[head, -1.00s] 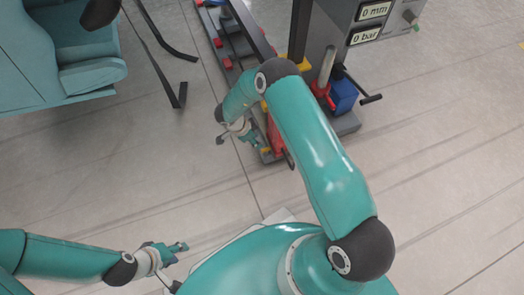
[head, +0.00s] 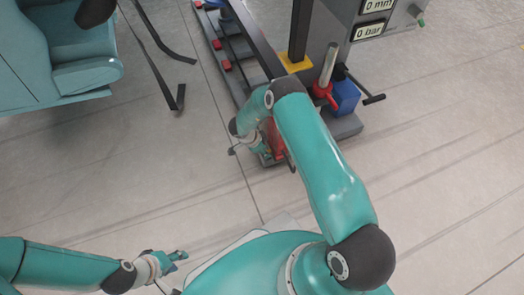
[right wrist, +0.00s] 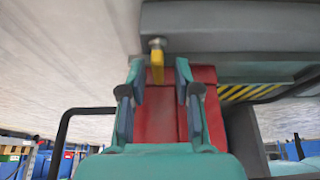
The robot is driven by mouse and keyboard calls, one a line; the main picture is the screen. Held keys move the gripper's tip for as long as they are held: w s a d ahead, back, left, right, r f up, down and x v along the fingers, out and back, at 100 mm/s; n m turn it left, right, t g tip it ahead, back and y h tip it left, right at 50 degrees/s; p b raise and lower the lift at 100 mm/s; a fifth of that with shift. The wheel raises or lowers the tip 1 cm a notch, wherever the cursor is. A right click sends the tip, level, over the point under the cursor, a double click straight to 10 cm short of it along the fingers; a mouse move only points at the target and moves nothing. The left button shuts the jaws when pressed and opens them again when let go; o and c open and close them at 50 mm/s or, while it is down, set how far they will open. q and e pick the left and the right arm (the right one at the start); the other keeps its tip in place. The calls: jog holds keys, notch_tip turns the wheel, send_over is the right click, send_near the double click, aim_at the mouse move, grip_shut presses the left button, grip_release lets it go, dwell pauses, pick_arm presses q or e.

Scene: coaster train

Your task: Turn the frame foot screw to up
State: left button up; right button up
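In the right wrist view the foot screw (right wrist: 157,66) shows as a flat yellow tab below a round metal end, at the edge of a dark grey beam. My right gripper (right wrist: 159,72) is open, with its two fingers on either side of the yellow tab and a gap visible at each side. In the head view my right gripper (head: 259,147) is low beside the end of the frame and partly covered by my own arm; the screw cannot be made out there. My left gripper (head: 178,258) is at lower left, away from the frame, too small to judge.
The frame's dark beam (right wrist: 230,28) and a red block (right wrist: 200,78) are close to my right gripper. A black bent bar (right wrist: 65,125) is at left. In the head view a blue block (head: 344,96) stands right of the frame, and teal seats (head: 85,75) at upper left.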

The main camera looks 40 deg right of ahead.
grip_shut()
jog(key=shift+a, duration=0.35)
jog(key=shift+d, duration=0.25)
jog(key=shift+r, duration=0.1)
